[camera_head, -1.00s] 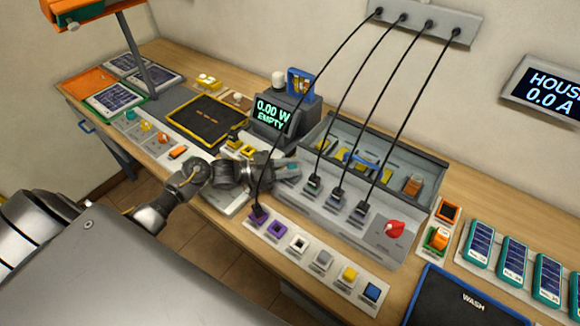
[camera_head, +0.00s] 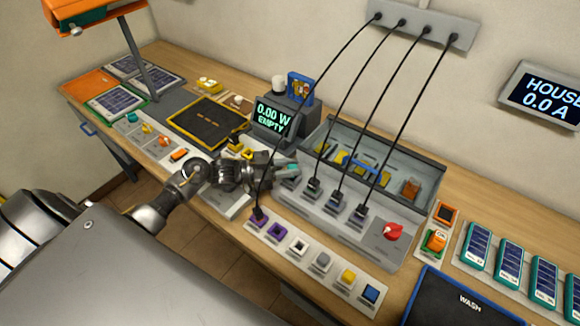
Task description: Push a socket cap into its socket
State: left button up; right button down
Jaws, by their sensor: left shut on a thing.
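My left gripper (camera_head: 284,170) reaches in from the left and is shut near the left end of the grey socket bank (camera_head: 298,197). A small teal piece (camera_head: 290,170) shows at its fingertips; I cannot tell whether it is a cap or part of the fingers. My right gripper is out of view.
Black cables hang from the wall strip (camera_head: 421,27) to the plugs, close to my left gripper. A red knob (camera_head: 393,231) sits on the bank's right end. A grey meter (camera_head: 275,117) reading "0.00 W EMPTY" stands behind the gripper. A blue-edged WASH mat (camera_head: 440,302) lies at right.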

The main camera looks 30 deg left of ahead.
pick_arm(q)
jog(key=shift+f+b, duration=0.6)
jog(key=shift+f, duration=0.25)
dwell(0.7)
jog(key=o, duration=0.7)
jog(key=shift+s+a, duration=0.1)
